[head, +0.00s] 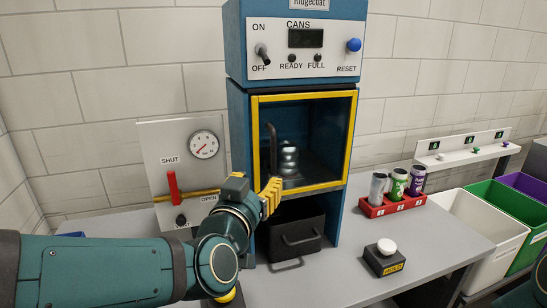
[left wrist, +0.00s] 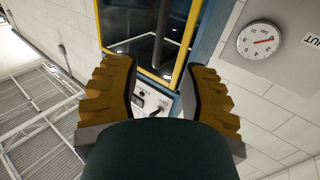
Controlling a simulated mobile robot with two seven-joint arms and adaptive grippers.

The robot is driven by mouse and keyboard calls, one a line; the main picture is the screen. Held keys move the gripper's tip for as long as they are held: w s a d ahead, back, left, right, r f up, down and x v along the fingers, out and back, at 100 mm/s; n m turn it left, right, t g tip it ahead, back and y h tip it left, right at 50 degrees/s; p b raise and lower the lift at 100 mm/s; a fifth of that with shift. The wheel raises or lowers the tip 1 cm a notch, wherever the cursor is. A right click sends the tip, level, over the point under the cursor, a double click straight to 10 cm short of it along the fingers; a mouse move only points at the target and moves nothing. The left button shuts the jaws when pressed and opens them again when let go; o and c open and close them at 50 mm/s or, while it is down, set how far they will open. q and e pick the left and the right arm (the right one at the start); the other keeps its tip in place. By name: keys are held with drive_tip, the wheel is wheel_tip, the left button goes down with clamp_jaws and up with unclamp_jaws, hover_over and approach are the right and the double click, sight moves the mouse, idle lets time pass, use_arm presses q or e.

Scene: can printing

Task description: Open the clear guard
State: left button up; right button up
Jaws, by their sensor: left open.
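The clear guard is a see-through panel in a yellow frame (head: 304,189) on the front of the blue machine, and it looks shut. A black upright handle (head: 271,150) is at its left side. My left gripper (head: 272,194) is at the guard's lower left corner, below the handle; I cannot tell whether it touches the frame. In the left wrist view the left gripper (left wrist: 162,85) has its yellow fingers spread with nothing between them. The guard's yellow frame (left wrist: 188,35) and dark handle (left wrist: 159,35) lie beyond the fingertips. My right gripper is not in view.
A silvery stack (head: 289,160) stands behind the guard, and a black bin (head: 297,236) sits below. A gauge panel (head: 158,140) with a red lever (head: 173,187) is at left. A red rack (head: 391,208) of cans and a HOLD button box (head: 385,260) are at right.

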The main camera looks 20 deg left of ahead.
sight(273, 160)
use_arm(q)
drive_tip(key=w, duration=1.2)
drive_tip(key=shift+a+f, duration=0.1)
clamp_jaws()
